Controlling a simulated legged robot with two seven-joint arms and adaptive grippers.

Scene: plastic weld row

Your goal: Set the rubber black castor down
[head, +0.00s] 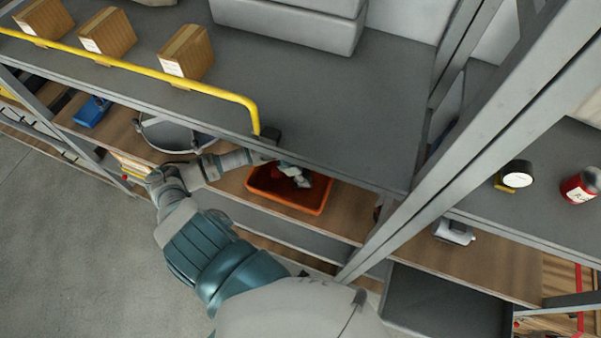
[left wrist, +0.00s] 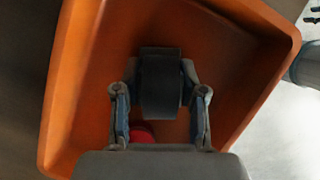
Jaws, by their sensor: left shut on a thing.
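The black castor (left wrist: 160,84) shows in the left wrist view as a dark wheel between the fingers of my left gripper (left wrist: 160,100). The left gripper is shut on it. Both are over the inside of an orange tray (left wrist: 62,100); whether the castor touches the tray floor, I cannot tell. In the head view my left gripper (head: 294,174) reaches under the upper shelf into the same orange tray (head: 283,202), and the castor is hard to make out there. My right gripper is not in view.
Something red (left wrist: 142,132) lies in the tray beneath the gripper, partly hidden. The grey upper shelf (head: 310,90) and its yellow rail (head: 130,66) overhang the arm. A round grey-rimmed container (head: 170,136) and a blue item (head: 92,110) stand on the lower shelf to the left.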

